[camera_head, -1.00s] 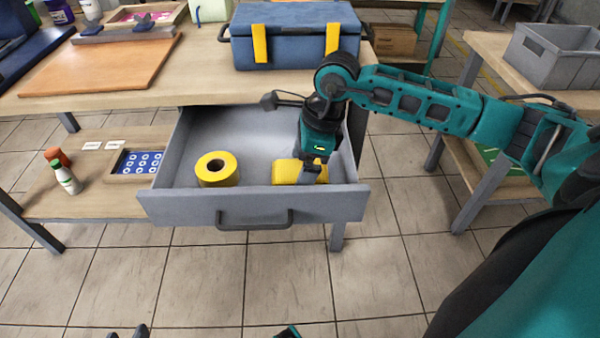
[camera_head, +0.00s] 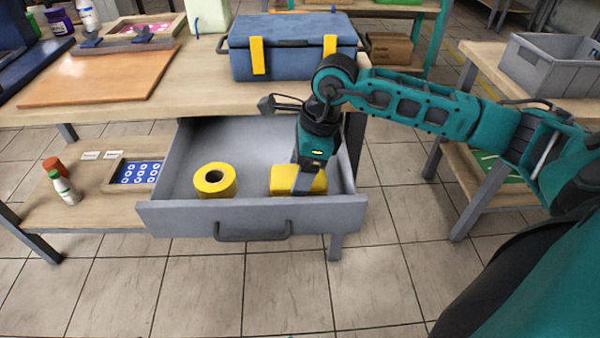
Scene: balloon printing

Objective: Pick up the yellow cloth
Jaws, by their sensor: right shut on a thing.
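The yellow cloth (camera_head: 283,179) is a folded yellow block in the right part of the open grey drawer (camera_head: 180,219). My right gripper (camera_head: 305,187) reaches down into the drawer from above and is shut on the cloth. Its fingers cover part of the cloth, and the drawer's front wall hides the cloth's lower edge. I cannot tell whether the cloth is clear of the drawer floor. My left gripper is not in view.
A yellow tape roll (camera_head: 214,181) lies in the drawer, left of the cloth. A blue toolbox (camera_head: 290,50) stands on the table (camera_head: 195,80) above. A grey bin (camera_head: 550,70) is on the right-hand table. Bottles (camera_head: 65,188) stand on the lower shelf at left.

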